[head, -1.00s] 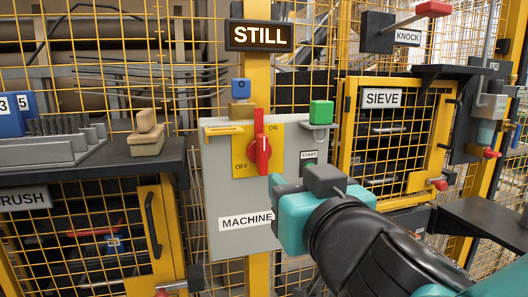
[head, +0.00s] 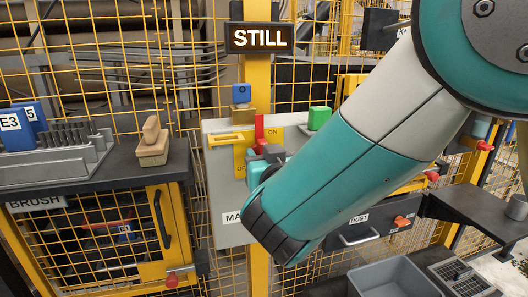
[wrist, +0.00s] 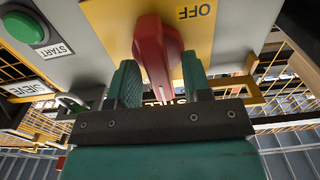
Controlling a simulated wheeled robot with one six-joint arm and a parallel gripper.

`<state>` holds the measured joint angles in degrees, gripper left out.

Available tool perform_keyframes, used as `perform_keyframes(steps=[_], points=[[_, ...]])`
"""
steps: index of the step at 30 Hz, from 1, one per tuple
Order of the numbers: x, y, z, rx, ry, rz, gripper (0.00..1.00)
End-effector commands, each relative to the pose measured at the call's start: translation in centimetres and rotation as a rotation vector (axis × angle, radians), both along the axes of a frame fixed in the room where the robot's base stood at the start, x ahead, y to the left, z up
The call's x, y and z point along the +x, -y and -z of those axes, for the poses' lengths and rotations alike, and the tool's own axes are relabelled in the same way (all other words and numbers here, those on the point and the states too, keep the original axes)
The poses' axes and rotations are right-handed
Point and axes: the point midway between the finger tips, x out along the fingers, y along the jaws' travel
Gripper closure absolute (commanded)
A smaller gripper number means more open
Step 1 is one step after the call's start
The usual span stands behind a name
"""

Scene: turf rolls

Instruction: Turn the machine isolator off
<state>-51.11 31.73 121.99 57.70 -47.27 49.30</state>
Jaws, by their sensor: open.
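The machine isolator is a red rotary handle (head: 260,128) on a yellow plate (head: 275,133) fixed to a grey panel (head: 222,190). Its visible upper end points up, beside the word ON; its lower part is hidden behind my gripper (head: 266,160) in the head view. In the wrist view the red handle (wrist: 158,50) lies between the two green fingers of my gripper (wrist: 158,72). The fingers are open, one on each side of the handle. I cannot tell whether either finger touches it. The word OFF shows to the right of the handle there.
A lit sign (head: 260,38) reads STILL above the panel. The green START button (wrist: 27,27) is close by in the wrist view. A brush shelf (head: 95,170) stands left.

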Motion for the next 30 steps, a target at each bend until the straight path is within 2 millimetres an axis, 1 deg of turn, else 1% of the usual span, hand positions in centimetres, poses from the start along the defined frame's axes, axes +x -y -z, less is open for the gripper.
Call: perform_keyframes(steps=[5,6,7,8,9,11,12,22,26,30], points=[[0.01,0.01,0.05,0.0,0.0,0.0,0.55],[0.0,0.01,0.04,0.0,0.0,0.0,0.6],[0.0,0.01,0.04,0.0,0.0,0.0,0.67],[0.0,0.01,0.04,0.0,0.0,0.0,0.74],[-0.01,0.01,0.03,0.0,0.0,0.0,0.83],[-0.01,0.01,0.03,0.0,0.0,0.0,0.97],[-0.01,0.01,0.02,0.0,0.0,0.0,1.0],[-0.03,-0.02,0.05,-0.034,0.01,0.0,1.0],[-0.05,-0.07,0.09,-0.089,0.027,0.001,1.0],[-0.07,-0.14,0.15,-0.184,0.053,0.001,1.0]])
